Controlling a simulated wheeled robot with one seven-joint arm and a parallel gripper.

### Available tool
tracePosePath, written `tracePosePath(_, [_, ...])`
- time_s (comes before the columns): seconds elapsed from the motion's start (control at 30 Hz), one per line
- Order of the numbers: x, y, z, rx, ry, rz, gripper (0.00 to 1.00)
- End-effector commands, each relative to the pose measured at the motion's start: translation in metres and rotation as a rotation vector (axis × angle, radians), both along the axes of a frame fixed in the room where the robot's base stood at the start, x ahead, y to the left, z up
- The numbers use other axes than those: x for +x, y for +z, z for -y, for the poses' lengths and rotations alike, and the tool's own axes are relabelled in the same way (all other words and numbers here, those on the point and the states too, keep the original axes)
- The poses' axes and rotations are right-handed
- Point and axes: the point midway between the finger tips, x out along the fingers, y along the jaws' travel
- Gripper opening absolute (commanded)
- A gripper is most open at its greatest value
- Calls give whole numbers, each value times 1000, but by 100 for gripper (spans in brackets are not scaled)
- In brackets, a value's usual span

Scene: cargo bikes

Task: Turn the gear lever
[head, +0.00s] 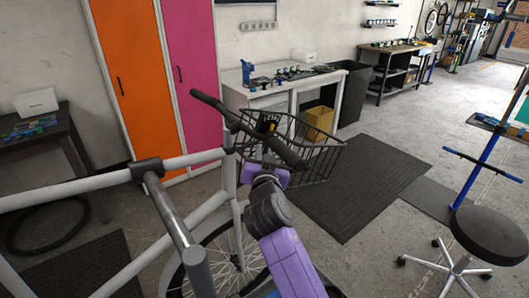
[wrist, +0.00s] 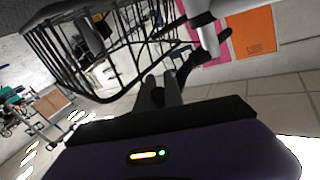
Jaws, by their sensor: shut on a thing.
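In the wrist view, the two dark fingers of my gripper (wrist: 159,90) are close together in the middle. They are shut on a small dark part by the handlebar, which I take to be the gear lever; the fingers hide most of it. A black handlebar piece (wrist: 188,68) runs up and right from the fingertips to the pale bike frame (wrist: 208,38). In the head view, the bike's black handlebar (head: 221,108) crosses in front of the basket. My purple arm reaches up to it from below, and the fingertips are hard to make out there.
The black wire basket (head: 322,160) is close beside my gripper, and fills the upper left of the wrist view. The grey bike frame (head: 85,183) is at the left. A black stool (head: 490,232) and a bike stand (head: 487,157) are at the right. Floor mats lie between.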

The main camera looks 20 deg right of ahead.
Motion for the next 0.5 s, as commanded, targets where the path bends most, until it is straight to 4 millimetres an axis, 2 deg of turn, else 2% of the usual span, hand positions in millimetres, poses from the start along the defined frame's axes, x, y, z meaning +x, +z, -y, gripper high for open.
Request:
tracePosePath(0.2, [-3,3,-9,150,1,-49,0])
tracePosePath(0.5, [-4,2,-10,168,1,-56,0])
